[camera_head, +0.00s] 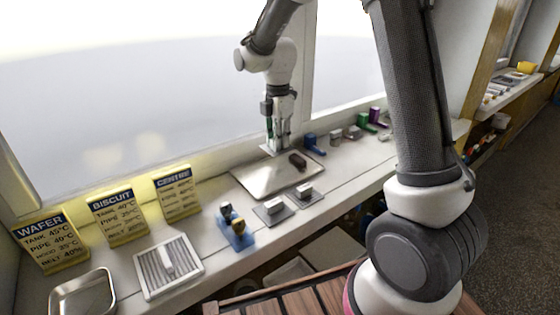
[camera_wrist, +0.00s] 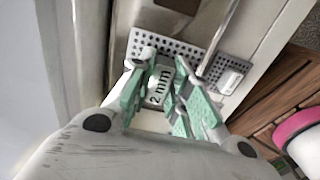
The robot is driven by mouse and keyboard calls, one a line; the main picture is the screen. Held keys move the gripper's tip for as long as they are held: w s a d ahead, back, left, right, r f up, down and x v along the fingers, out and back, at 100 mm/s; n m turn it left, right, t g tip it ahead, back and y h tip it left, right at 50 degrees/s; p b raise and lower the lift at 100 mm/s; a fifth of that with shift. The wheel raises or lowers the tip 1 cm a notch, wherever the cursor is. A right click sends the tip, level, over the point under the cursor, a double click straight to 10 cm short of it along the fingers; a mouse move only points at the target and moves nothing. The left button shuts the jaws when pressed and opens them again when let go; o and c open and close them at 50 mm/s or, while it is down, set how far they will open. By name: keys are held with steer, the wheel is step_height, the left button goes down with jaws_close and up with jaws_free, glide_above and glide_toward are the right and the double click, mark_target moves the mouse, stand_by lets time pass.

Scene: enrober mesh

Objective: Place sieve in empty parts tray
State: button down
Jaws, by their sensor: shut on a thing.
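A small dark block (camera_head: 297,160) lies on the tray's right part. An empty rounded metal tray (camera_head: 83,299) stands at the front left.
Two small plates with white blocks (camera_head: 272,208) (camera_head: 305,193) lie in front of the pale tray. A blue holder (camera_head: 234,230) and a white ridged tray (camera_head: 168,266) stand to the left. Yellow signs (camera_head: 120,216) line the window. Blue, grey, green and purple items (camera_head: 352,132) stand right.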

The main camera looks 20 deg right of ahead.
mark_target(278, 171)
step_height(278, 171, down, 8)
steer(key=shift+r, duration=0.1)
steer(key=shift+s+f, duration=0.1)
steer(key=shift+f, duration=0.1)
steer(key=c, duration=1.3)
jaws_free()
